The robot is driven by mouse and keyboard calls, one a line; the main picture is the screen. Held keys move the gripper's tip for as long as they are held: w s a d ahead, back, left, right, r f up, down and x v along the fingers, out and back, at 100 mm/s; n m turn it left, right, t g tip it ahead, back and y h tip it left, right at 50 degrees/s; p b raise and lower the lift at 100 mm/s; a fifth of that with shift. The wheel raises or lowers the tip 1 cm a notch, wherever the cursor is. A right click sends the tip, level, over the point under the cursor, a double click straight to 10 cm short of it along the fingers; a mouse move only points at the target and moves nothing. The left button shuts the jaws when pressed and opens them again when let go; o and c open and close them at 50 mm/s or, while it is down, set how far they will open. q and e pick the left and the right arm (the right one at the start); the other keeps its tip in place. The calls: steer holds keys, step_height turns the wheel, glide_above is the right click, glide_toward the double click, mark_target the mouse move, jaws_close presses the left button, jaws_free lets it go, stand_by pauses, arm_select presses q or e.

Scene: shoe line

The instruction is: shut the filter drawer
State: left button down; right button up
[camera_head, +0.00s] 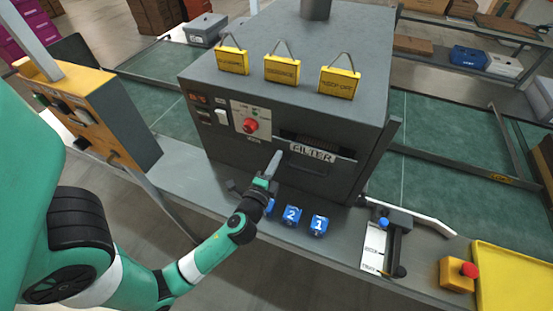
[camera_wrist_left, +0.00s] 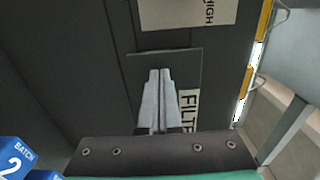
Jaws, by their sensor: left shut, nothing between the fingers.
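The filter drawer shows in the dark grey machine's front, with a white FILTER label (camera_head: 313,152) below a dark recess (camera_head: 300,137). I cannot tell how far it stands out. My left gripper (camera_head: 275,160) is shut and empty, with its fingers pointing up toward the machine front, just left of the label. In the left wrist view, the shut fingertips (camera_wrist_left: 160,73) lie over a dark rectangular panel (camera_wrist_left: 180,65). The FILTER label (camera_wrist_left: 189,107) there is partly hidden by the gripper. Contact cannot be told. My right gripper is not in view.
Blue numbered blocks (camera_head: 291,215) stand on the ledge below the machine. A red button (camera_head: 250,126) is on its front left. Yellow tags (camera_head: 281,69) stand on its top. A small slide fixture (camera_head: 377,247) and a yellow tray (camera_head: 512,278) are to the right.

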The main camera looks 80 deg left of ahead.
arm_select(q)
steer(key=x, duration=0.4)
steer(key=shift+f, duration=0.15)
steer(key=shift+f, duration=0.1)
steer(key=shift+d, duration=0.15)
steer(key=b+v, duration=0.1)
steer(key=v, duration=1.2)
steer(key=shift+s+d+r, duration=0.3)
